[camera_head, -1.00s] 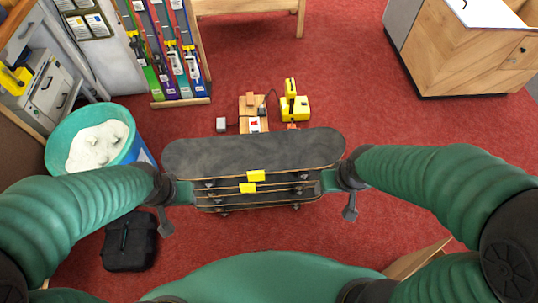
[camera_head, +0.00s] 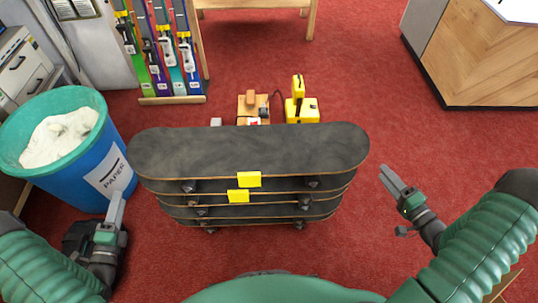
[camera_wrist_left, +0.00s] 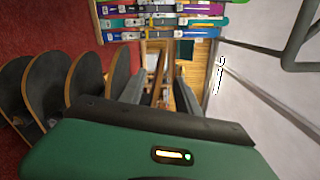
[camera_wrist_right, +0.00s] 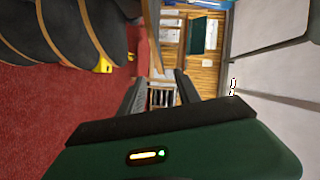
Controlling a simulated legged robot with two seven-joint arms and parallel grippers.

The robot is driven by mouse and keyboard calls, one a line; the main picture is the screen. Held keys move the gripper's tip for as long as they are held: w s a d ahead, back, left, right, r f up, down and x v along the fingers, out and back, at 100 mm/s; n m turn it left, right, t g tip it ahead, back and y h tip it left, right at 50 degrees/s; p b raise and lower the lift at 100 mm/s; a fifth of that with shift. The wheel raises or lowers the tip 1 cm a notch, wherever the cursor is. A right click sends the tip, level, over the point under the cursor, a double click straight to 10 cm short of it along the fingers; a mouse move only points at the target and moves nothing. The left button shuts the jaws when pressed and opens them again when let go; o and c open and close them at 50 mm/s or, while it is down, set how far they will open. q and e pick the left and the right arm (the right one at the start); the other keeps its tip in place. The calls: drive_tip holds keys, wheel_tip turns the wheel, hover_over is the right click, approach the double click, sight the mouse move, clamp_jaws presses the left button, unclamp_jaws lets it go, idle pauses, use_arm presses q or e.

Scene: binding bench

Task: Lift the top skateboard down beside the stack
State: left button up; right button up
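A stack of several dark skateboards stands on the red carpet in the middle of the head view. The top skateboard (camera_head: 250,150) lies level, grip side up, with a yellow tag (camera_head: 249,180) at its near edge. A second yellow tag (camera_head: 238,196) shows on a board below. My left gripper (camera_head: 117,203) is empty and left of the stack, in front of the bin; its fingers stand apart in the left wrist view (camera_wrist_left: 160,95). My right gripper (camera_head: 388,176) is empty, just right of the stack; its fingers stand apart in the right wrist view (camera_wrist_right: 160,92). Neither touches a board.
A blue paper bin (camera_head: 72,170) with a green rim stands close left of the stack. A black case (camera_head: 85,245) lies behind my left gripper. Skis rack (camera_head: 170,100) and wooden cabinet (camera_head: 485,70) stand farther back. Carpet is clear at right.

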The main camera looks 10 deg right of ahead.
sight(133, 154)
use_arm(q)
drive_tip(key=w, duration=0.5)
drive_tip(key=w+d, duration=0.1)
drive_tip(key=w, duration=1.1)
drive_tip(key=shift+d+r, duration=0.1)
drive_tip(key=shift+d, duration=0.25)
use_arm(e)
drive_tip(key=x, duration=1.6)
drive_tip(key=shift+w+d+f, duration=0.15)
drive_tip(key=shift+w+d, duration=0.05)
drive_tip(key=shift+w, duration=0.3)
use_arm(q)
drive_tip(key=c, duration=0.8)
use_arm(e)
drive_tip(key=c, duration=0.8)
use_arm(q)
clamp_jaws()
use_arm(e)
clamp_jaws()
use_arm(q)
drive_tip(key=shift+s, duration=0.1)
use_arm(e)
drive_tip(key=shift+s+d+f, duration=0.1)
drive_tip(key=shift+d+f, duration=0.05)
